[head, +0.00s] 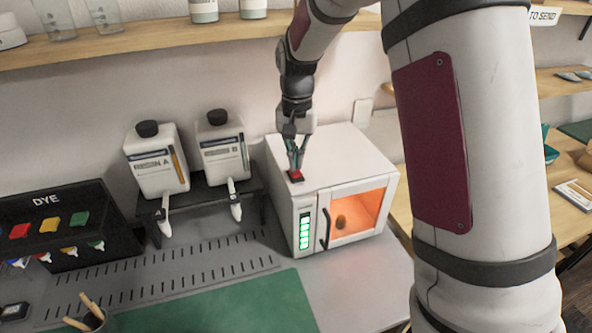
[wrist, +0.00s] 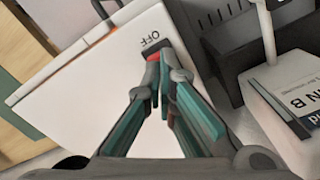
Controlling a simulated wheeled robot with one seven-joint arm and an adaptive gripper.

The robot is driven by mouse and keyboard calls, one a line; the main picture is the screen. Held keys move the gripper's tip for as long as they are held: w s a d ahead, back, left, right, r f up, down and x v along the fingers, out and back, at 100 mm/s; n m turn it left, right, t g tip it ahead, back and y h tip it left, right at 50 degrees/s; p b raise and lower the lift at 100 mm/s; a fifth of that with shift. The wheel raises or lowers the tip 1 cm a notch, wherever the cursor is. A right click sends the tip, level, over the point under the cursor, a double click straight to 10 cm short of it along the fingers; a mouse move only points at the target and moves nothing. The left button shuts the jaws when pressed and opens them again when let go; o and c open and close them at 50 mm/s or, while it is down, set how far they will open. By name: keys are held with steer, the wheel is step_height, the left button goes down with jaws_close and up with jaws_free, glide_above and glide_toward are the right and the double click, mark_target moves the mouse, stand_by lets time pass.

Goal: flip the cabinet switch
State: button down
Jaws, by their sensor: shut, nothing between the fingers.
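The white cabinet (head: 330,165) stands on the grey bench, with an orange-lit window and a lit green strip on its front. The cabinet switch (head: 296,176), red on a dark base, is on its top near the front left corner. In the wrist view the red of the switch (wrist: 153,57) shows just past the fingertips, beside the printed word "OFF". My gripper (head: 296,166) points down with its fingers closed and empty, its tips at the switch. The fingers hide most of the switch, and I cannot tell whether they touch it.
Two white bottles (head: 156,163) stand on a black rack left of the cabinet. A black DYE box (head: 62,228) is at far left. A wooden shelf (head: 150,42) runs above. A cup with sticks (head: 92,321) is at the front left. The green mat (head: 240,310) is clear.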

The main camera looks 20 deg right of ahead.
mark_target(297, 174)
steer(key=shift+f+b, duration=0.3)
steer(key=shift+f, duration=0.9)
stand_by(0.8)
steer(key=shift+r+p, duration=1.15)
steer(key=shift+r, duration=2.4)
steer(key=shift+s+r, duration=0.1)
steer(key=shift+r, duration=0.05)
steer(key=s+r+n+t, duration=0.3)
steer(key=s+r, duration=0.9)
steer(key=s, duration=0.2)
steer(key=s+n+t, duration=0.2)
steer(key=s+n, duration=0.1)
steer(key=s, duration=1.2)
steer(key=shift+s+r, duration=0.2)
steer(key=shift+s, duration=0.1)
